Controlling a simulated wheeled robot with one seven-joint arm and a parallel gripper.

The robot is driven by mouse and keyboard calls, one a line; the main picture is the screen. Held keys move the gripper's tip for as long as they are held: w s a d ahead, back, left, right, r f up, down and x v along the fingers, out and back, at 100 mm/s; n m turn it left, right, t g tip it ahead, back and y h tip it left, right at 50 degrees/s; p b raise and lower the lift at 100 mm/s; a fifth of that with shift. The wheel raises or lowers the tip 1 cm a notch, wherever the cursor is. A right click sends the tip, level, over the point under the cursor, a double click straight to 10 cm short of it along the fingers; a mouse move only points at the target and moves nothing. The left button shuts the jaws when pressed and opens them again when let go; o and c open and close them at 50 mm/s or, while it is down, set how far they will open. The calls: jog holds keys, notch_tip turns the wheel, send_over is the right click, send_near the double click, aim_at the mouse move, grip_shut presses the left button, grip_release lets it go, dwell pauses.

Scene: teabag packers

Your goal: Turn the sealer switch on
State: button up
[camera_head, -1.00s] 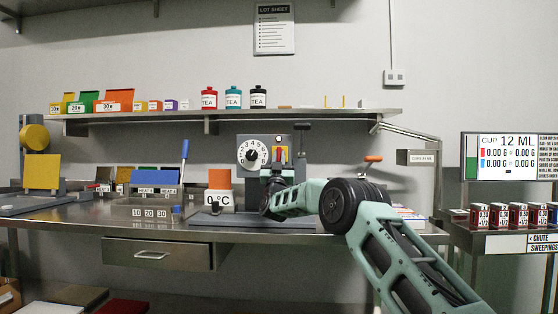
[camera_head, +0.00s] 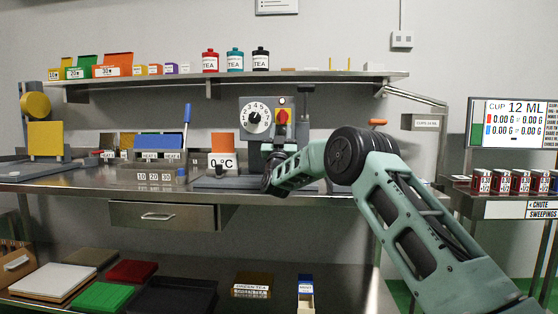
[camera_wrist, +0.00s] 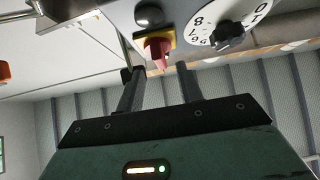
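The sealer is a grey machine with a white numbered dial (camera_head: 256,116); the dial also shows in the wrist view (camera_wrist: 228,28). Beside the dial is the red sealer switch (camera_head: 282,116) on a yellow plate. In the wrist view the red switch (camera_wrist: 157,50) lies just beyond the fingertips, seen through the gap between them. My gripper (camera_wrist: 155,70) is open, with two dark fingers apart and nothing between them. In the head view my gripper (camera_head: 273,165) is below the switch, partly hidden by my arm. I cannot tell the switch's setting.
An orange block above a 0°C label (camera_head: 222,160) stands left of the sealer. A blue box with a lever (camera_head: 157,145) is farther left. A shelf with tea tins (camera_head: 235,60) runs above the steel bench (camera_head: 80,185). An orange-topped handle (camera_head: 377,122) is at right.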

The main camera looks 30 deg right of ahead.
jog(key=v, duration=1.2)
jog(key=shift+s+f+b, duration=0.15)
jog(key=shift+f+b, duration=0.05)
jog(key=shift+b, duration=0.1)
jog(key=shift+a, duration=0.1)
